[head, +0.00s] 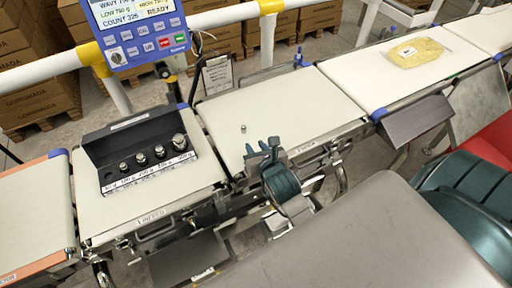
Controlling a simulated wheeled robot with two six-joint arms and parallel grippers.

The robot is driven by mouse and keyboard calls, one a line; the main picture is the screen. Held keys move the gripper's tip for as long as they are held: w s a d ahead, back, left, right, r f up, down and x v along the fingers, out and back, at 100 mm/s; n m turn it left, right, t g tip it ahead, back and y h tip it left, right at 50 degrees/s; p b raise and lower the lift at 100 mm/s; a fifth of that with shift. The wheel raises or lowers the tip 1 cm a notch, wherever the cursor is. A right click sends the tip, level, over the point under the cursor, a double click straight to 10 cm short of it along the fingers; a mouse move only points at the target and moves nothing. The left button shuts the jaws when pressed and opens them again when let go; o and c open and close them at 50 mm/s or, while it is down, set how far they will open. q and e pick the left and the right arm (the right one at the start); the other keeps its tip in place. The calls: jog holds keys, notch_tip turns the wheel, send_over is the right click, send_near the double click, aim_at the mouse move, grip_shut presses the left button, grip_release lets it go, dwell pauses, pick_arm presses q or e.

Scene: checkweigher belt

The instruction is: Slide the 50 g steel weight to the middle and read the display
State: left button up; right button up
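A small steel weight (243,128) stands upright on the cream middle belt (300,95), left of the belt's centre; no marking on it can be read. My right gripper (263,148) is at the belt's near edge, just below and right of the weight in the picture. Its two dark fingers look apart with nothing between them, and it does not appear to touch the weight. The blue display unit (137,30) is at the upper left, its top cut off; lines such as "COUNT 326" and "READY" show. My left gripper is not in view.
A black rack (120,140) with several larger steel weights sits on the infeed belt (160,195) at left. A yellow bag (417,53) lies on the right belt (370,70). A white rail (220,15) and stacked cartons (35,70) stand behind. The middle belt is otherwise clear.

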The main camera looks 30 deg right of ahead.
aim_at(244, 131)
jog(key=p+x, duration=0.1)
jog(key=x, duration=1)
jog(key=shift+r, duration=0.1)
grip_shut()
